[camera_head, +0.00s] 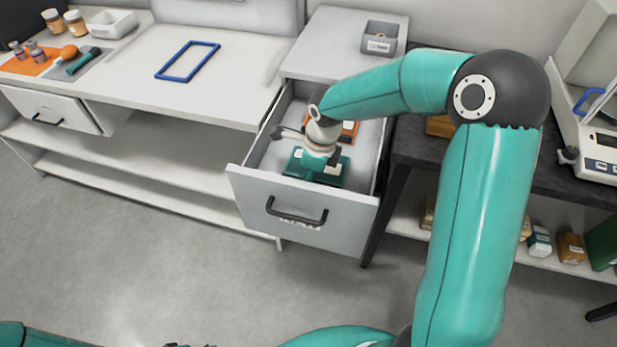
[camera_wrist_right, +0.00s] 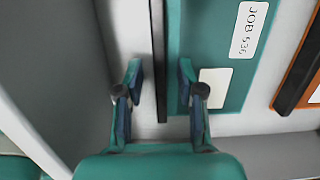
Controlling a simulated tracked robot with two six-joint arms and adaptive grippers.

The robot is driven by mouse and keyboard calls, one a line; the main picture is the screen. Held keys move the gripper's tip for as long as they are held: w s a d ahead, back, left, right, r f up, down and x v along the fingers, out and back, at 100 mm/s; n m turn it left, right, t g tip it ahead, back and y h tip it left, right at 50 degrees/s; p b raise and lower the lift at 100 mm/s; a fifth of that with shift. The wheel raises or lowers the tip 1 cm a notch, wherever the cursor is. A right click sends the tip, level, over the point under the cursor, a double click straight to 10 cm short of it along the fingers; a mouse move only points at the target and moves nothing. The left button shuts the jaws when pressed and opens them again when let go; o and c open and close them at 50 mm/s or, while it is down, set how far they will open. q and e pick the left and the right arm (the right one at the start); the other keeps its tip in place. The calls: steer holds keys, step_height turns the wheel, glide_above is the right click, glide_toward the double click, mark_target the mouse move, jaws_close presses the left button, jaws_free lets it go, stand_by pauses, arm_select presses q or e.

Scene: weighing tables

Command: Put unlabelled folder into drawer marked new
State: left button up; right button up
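My right gripper (camera_head: 318,155) is inside the open grey drawer (camera_head: 290,193). In the right wrist view my right gripper (camera_wrist_right: 162,92) has its fingers apart, around the dark spine edge of a teal folder (camera_wrist_right: 215,100), with one finger over the cover. This folder lies flat in the drawer (camera_head: 331,180). It bears a white label reading "JOB 536" and a second pale patch. An orange folder (camera_head: 349,131) with a dark spine lies beside it, partly hidden by my arm; any label on it is unclear. The drawer's front marking is unreadable. Small dark parts at the bottom edge may be my left gripper (camera_head: 188,345).
A white table (camera_head: 225,95) at left carries a blue frame (camera_head: 187,61), jars and tools. A closed drawer (camera_head: 52,110) is below it. A small grey bin (camera_head: 381,38) stands above the open drawer. A dark table (camera_head: 545,170) with a balance (camera_head: 600,140) stands at right.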

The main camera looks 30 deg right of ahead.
step_height(320, 180, up, 12)
steer(key=s+d, duration=0.1)
steer(key=shift+s, duration=0.2)
stand_by(0.6)
